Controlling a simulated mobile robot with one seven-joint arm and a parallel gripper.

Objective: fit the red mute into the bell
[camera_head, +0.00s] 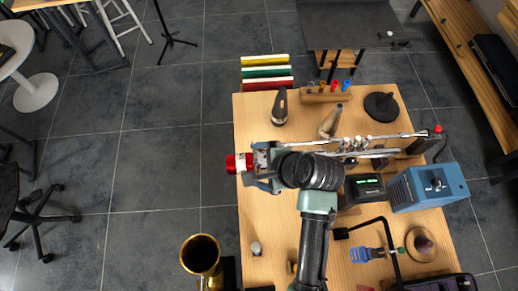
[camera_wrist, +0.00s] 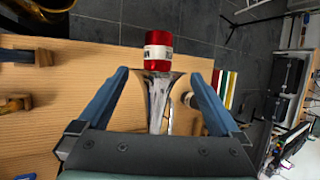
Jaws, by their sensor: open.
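The red mute (camera_head: 238,163), with a white band, lies in line with the mouth of the silver trumpet's bell at the left edge of the table. In the wrist view the mute (camera_wrist: 158,48) meets the flared rim of the bell (camera_wrist: 157,92); any part inside the bell is hidden. The trumpet's tubing and valves (camera_head: 355,143) extend to the right, partly behind my arm. My gripper (camera_head: 256,168) is over the bell. In the wrist view its blue fingers (camera_wrist: 157,76) stand wide apart, one on each side of the bell, not touching the mute.
A gold bell (camera_head: 201,254) stands at the lower left, beside the table. On the table are a blue box (camera_head: 427,187), a black device with a green display (camera_head: 366,188) and a wooden rack (camera_head: 326,97) with small bottles. Open floor lies left of the table.

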